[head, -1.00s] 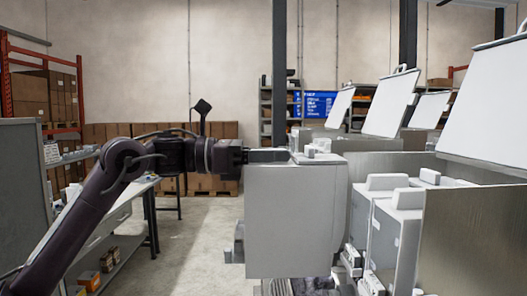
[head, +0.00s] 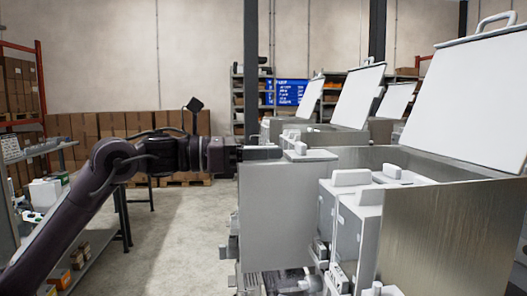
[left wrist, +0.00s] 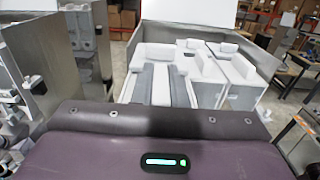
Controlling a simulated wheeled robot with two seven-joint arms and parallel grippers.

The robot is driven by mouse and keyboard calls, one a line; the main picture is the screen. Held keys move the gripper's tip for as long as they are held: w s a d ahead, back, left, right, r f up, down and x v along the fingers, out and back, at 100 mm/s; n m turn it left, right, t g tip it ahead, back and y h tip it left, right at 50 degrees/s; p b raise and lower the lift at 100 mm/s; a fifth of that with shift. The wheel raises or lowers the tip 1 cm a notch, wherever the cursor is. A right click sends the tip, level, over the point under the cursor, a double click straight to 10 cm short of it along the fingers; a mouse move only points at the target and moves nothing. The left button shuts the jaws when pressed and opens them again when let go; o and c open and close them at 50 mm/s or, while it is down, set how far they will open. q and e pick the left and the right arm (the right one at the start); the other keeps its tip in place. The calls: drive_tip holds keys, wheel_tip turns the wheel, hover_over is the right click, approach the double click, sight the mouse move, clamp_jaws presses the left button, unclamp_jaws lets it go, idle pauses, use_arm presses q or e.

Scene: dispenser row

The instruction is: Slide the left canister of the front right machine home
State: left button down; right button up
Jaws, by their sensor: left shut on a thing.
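The held canister (head: 287,215) is a tall light-grey box with a pale top. My left gripper (head: 265,153) reaches in level from the left and is shut on its top grip. The canister stands upright at the open side of the front right machine (head: 450,235), beside its other canisters (head: 350,215). The left wrist view shows my fingers (left wrist: 158,84) extending over the canister top (left wrist: 148,56), with other canisters (left wrist: 220,70) close to its right. The canister's underside and its contact with the machine are hidden. My right gripper is not in view.
The machine's white lid (head: 475,95) is raised. More machines with raised lids (head: 355,95) stand behind it. A workbench (head: 95,245) is at the left, with open floor (head: 185,235) between. Stacked cartons (head: 140,125) stand by the back wall.

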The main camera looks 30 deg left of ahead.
sight(313, 153)
use_arm(q)
drive_tip(key=shift+r, duration=0.15)
drive_tip(key=shift+w+d+p, duration=0.25)
drive_tip(key=shift+d+p, duration=0.1)
drive_tip(key=shift+d, duration=0.1)
drive_tip(key=shift+p+x, duration=1.55)
drive_tip(key=shift+x, duration=1.8)
drive_tip(key=shift+w+d, duration=0.1)
drive_tip(key=shift+w, duration=0.05)
drive_tip(key=shift+f, duration=0.2)
drive_tip(key=shift+w+d+f+b, duration=0.3)
drive_tip(key=shift+d+f, duration=0.1)
drive_tip(key=shift+f, duration=0.25)
drive_tip(key=shift+w+d+f, duration=0.15)
drive_tip(key=shift+d+f, duration=0.05)
